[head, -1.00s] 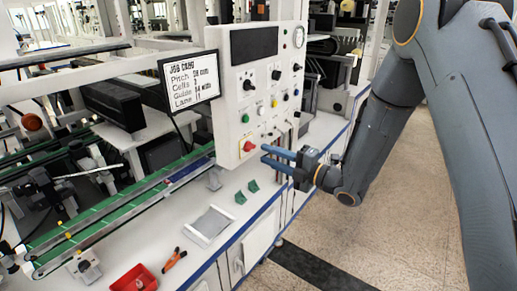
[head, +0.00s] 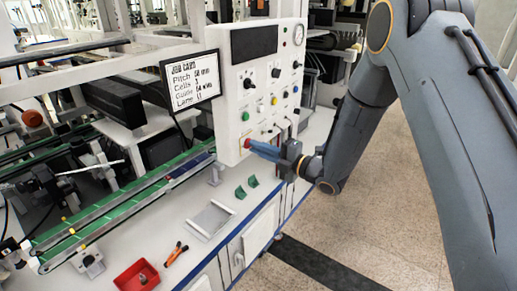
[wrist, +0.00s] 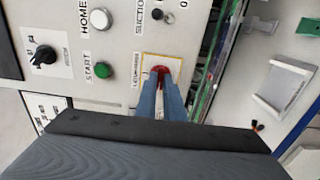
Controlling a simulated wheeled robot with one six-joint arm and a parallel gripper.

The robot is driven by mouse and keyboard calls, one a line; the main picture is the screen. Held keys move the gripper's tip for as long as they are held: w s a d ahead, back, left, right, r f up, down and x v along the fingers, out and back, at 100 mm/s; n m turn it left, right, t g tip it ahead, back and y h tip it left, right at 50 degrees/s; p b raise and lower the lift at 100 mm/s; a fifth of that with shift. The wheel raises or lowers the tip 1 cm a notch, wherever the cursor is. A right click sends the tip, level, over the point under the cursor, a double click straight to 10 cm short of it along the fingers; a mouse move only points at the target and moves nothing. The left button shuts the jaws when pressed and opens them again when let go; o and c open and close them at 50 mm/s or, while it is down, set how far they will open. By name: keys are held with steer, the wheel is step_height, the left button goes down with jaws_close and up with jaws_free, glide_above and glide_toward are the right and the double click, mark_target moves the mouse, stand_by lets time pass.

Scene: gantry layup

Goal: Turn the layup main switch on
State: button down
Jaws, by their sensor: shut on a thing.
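The layup main switch is a red knob (head: 247,144) on a yellow-edged plate, low on the white control panel (head: 229,125). My gripper (head: 252,146) reaches it from the right, its blue fingers shut on the knob. In the wrist view the red knob (wrist: 160,70) shows at the tips of my gripper's fingers (wrist: 160,78), which hide part of it. The knob's exact angle is hard to tell. A label beside the plate is too small to read fully.
A green START button (wrist: 103,70), a white HOME button (wrist: 100,18) and a black knob (wrist: 45,54) sit near the switch. A job card screen (head: 191,80) stands left of the panel. A red bin (head: 137,277) and a grey tray (head: 211,220) lie on the bench below.

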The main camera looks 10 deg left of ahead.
steer(key=shift+m, duration=0.3)
steer(key=shift+f+m+b, duration=0.1)
steer(key=shift+m+b, duration=2.5)
steer(key=shift+m, duration=6)
steer(key=shift+s+m, duration=0.1)
steer(key=shift+m, duration=0.2)
steer(key=c, duration=1.9)
jaws_free()
steer(key=shift+o, duration=0.2)
